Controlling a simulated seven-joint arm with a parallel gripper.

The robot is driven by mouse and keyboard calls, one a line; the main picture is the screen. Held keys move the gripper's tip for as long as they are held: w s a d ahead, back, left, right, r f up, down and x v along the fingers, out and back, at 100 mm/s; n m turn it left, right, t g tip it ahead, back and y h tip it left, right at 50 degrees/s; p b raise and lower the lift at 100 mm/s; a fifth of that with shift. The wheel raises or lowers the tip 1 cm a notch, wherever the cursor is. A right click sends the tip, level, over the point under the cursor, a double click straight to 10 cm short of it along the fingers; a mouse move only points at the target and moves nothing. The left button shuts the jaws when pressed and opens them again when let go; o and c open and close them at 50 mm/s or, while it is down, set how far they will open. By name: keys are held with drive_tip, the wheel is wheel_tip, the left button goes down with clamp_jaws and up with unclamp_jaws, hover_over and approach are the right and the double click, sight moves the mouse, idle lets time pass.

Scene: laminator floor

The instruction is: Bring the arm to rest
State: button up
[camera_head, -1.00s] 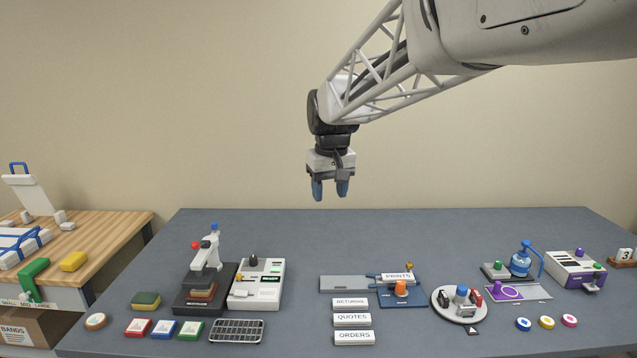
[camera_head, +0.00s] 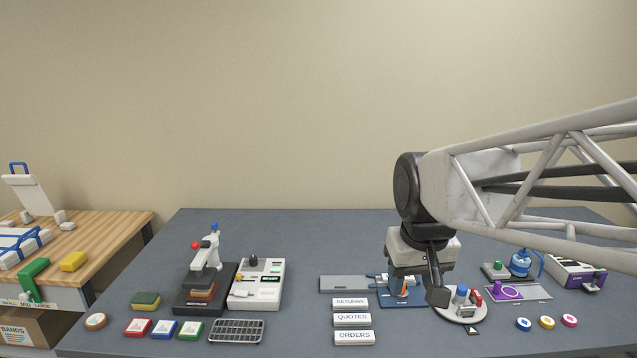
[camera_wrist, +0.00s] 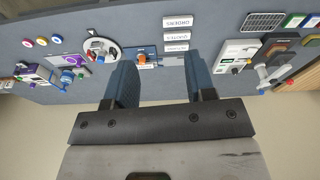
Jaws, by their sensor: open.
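My gripper (camera_wrist: 162,85) shows in the wrist view with its two blue fingers apart and nothing between them. In the head view my gripper (camera_head: 402,285) hangs low over the right half of the grey table (camera_head: 250,225), in front of the blue plate with the orange knob. The wrist and arm hide part of that plate and the label block on it. Whether the fingers touch anything there cannot be told in the head view.
Label blocks, the nearest reading ORDERS (camera_head: 354,338), stand left of my gripper. A round grey turntable (camera_head: 462,312) with small items is close on the right. A white laminator-like machine (camera_head: 256,284) and a stamp press (camera_head: 207,270) stand left. Bare table lies behind.

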drive_tip(key=s+d+f, duration=0.1)
drive_tip(key=s+f, duration=0.2)
drive_tip(key=s, duration=0.3)
drive_tip(key=s+d+f+m, duration=0.1)
drive_tip(key=s+d+f, duration=0.1)
drive_tip(key=s+f, duration=0.2)
drive_tip(key=s, duration=0.2)
drive_tip(key=shift+s+d, duration=0.2)
drive_tip(key=shift+s, duration=0.1)
